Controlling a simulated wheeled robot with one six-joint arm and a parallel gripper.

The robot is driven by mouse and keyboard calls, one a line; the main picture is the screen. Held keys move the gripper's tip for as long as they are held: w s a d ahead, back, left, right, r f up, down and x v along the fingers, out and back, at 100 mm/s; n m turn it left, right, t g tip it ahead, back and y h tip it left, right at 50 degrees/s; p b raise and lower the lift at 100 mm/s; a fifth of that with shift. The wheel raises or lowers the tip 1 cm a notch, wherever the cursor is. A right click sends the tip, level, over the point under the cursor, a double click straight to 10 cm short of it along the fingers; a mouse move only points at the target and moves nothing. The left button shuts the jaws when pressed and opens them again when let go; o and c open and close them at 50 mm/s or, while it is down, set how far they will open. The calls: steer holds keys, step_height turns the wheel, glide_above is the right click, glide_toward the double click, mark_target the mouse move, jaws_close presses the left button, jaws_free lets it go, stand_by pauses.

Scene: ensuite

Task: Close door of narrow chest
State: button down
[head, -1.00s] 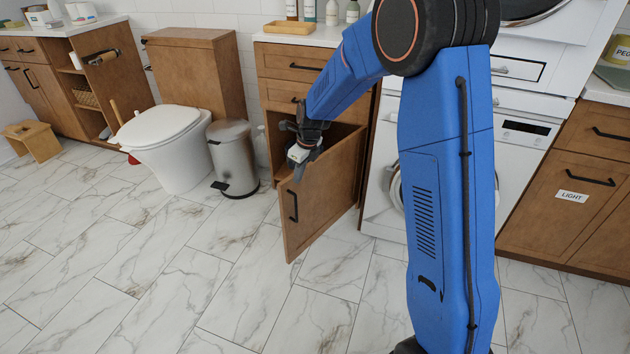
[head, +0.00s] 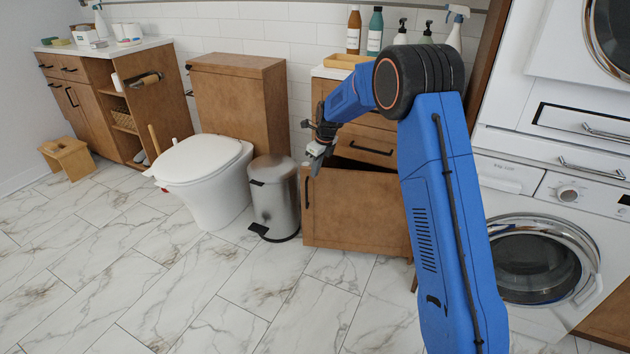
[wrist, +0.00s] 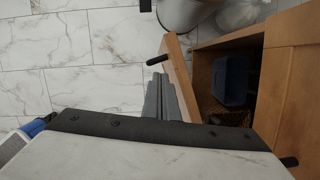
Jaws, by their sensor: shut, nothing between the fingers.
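The narrow chest is brown wood with drawers above (head: 365,148) and a hinged door (head: 355,208) below. The door stands partly open, with a dark gap behind its top edge. Its black handle (head: 307,192) is near the free left edge. My gripper (head: 316,158) is shut and empty at the door's upper left corner. In the wrist view the grey fingers (wrist: 163,100) lie beside the door (wrist: 179,65), on its handle side; contact is unclear. The wrist view also shows the open chest interior (wrist: 205,70), with a blue item and a basket inside.
A steel pedal bin (head: 274,195) stands close left of the door, with a toilet (head: 205,165) beyond it. A washing machine (head: 540,250) is at the right. Bottles and a wooden tray (head: 345,61) sit on the chest top. The marble floor in front is clear.

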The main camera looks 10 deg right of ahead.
steer(key=w+d+m, duration=0.1)
steer(key=w+d, duration=0.2)
steer(key=w, duration=0.6)
steer(key=shift+w, duration=0.2)
steer(key=shift+d, duration=0.1)
